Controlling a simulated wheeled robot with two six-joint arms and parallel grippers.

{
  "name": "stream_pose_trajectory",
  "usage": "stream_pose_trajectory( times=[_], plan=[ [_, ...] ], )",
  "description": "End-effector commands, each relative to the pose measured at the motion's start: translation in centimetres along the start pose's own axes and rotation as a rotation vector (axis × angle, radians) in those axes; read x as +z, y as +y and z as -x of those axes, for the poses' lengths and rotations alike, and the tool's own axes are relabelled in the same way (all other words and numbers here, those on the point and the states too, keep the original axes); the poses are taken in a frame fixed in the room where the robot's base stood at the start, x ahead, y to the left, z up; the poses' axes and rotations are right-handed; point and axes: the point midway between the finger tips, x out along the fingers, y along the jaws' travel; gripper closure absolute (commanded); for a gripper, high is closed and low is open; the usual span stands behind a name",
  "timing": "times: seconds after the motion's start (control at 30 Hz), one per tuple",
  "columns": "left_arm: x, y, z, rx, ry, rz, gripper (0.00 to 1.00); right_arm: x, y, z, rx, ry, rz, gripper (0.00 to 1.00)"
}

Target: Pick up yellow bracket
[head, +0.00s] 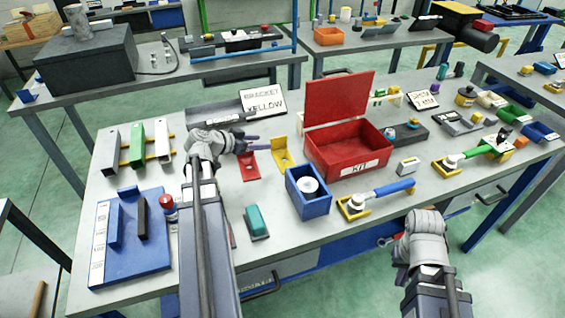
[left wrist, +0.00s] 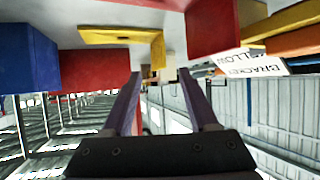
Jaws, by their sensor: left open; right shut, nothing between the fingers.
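The yellow bracket (head: 284,155) stands on the table between the red bracket (head: 248,166) and the red KIT box (head: 350,145). It has a flat foot and an upright plate. My left gripper (head: 261,143) is open and empty, just left of the yellow bracket and above the red one. In the left wrist view, which looks upside down, the yellow bracket (left wrist: 112,37) lies beyond the open fingertips (left wrist: 160,73), apart from them. The red bracket (left wrist: 211,25) is beside it. My right gripper (head: 457,211) is shut and empty at the table's front edge, mostly hidden by its wrist.
A BRACKET YELLOW sign (head: 262,101) and a grey tray (head: 215,110) stand behind the brackets. A blue bin (head: 308,204) stands in front of the yellow bracket. A teal block (head: 257,222) lies nearer the front.

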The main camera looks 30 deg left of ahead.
Motion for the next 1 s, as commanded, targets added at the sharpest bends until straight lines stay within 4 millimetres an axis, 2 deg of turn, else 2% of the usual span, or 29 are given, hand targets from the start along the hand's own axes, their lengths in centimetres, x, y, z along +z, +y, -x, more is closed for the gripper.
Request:
stream_pose_trajectory(
  times=[0.03,0.23,0.37,0.7,0.97,1.0],
  plan=[
    [-0.1,-0.1,-0.8,0.002,0.0,-0.002,0.41,0.0,0.0,-0.3,0.0,0.0,0.0,1.0],
    [-0.2,0.0,-1.1,0.002,0.0,0.0,0.41,0.0,0.0,-0.3,0.0,0.0,0.0,1.0],
    [-0.1,0.0,-2.0,0.003,0.0,-0.001,0.41,-0.1,-0.1,-0.9,0.0,0.0,0.0,1.0],
    [-0.1,-0.1,-7.0,0.003,0.0,-0.001,0.41,-0.2,-0.3,-3.3,0.0,0.0,0.0,1.0],
    [-0.3,0.0,-7.1,0.001,0.0,0.0,0.41,-0.2,-0.3,-3.2,0.0,0.0,0.0,1.0],
    [-0.3,0.0,-7.1,0.001,0.0,0.0,0.45,-0.2,-0.3,-3.1,0.0,0.0,0.0,1.0]
  ],
)
